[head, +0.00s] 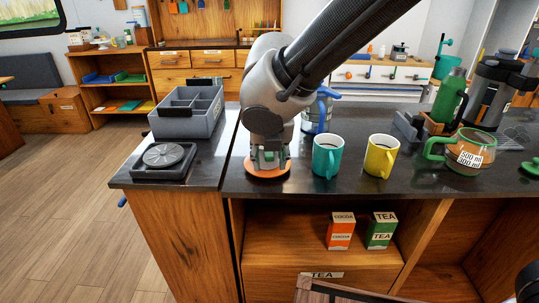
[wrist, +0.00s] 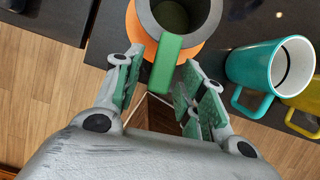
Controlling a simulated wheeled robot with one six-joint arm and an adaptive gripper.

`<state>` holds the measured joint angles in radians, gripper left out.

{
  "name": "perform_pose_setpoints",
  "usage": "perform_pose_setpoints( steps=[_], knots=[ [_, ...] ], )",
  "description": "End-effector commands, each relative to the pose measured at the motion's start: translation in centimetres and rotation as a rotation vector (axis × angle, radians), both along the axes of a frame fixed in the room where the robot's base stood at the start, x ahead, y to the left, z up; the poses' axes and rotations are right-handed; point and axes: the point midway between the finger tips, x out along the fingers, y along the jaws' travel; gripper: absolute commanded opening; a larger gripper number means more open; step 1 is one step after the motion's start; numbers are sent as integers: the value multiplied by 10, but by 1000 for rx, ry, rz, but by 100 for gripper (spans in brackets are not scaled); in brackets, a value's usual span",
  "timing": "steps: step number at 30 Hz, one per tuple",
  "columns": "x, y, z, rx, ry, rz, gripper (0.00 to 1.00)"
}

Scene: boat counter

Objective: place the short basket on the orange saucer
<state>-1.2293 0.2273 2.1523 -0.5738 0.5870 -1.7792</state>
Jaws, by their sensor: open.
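The short basket (wrist: 151,22) is a dark grey round cup with a green handle pointing toward my gripper. In the wrist view it stands over the orange saucer (wrist: 136,38), whose rim shows around its near side, and it appears to rest on it. The saucer also shows in the head view (head: 267,174), on the dark counter near its front edge. My gripper (wrist: 160,72) is open, with its green-padded fingers on either side of the handle and gaps visible. In the head view my gripper (head: 268,157) hides the basket.
A teal mug (head: 326,157) and a yellow mug (head: 380,156) stand to the right of the saucer. A blue-handled pitcher (head: 318,112) is behind. A grey divided bin (head: 188,124) and a dark scale-like box (head: 164,168) are to the left. A glass jug (head: 465,156) is farther right.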

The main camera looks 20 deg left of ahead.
Motion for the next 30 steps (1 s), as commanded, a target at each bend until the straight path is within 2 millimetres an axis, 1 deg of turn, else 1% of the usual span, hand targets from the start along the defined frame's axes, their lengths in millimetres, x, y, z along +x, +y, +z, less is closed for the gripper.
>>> perform_pose_setpoints(
  steps=[2,5,12,15,18,22,30],
  knots=[
    [-1,0,5,2,-1,1,40],
    [-6,0,18,5,-3,2,40],
    [-25,-7,67,6,-2,1,40],
    [-33,-10,86,5,0,2,40],
    [-38,-12,100,3,-1,1,40],
    [-43,-14,110,2,0,1,40],
    [-43,-16,113,1,0,-4,40]
  ],
)
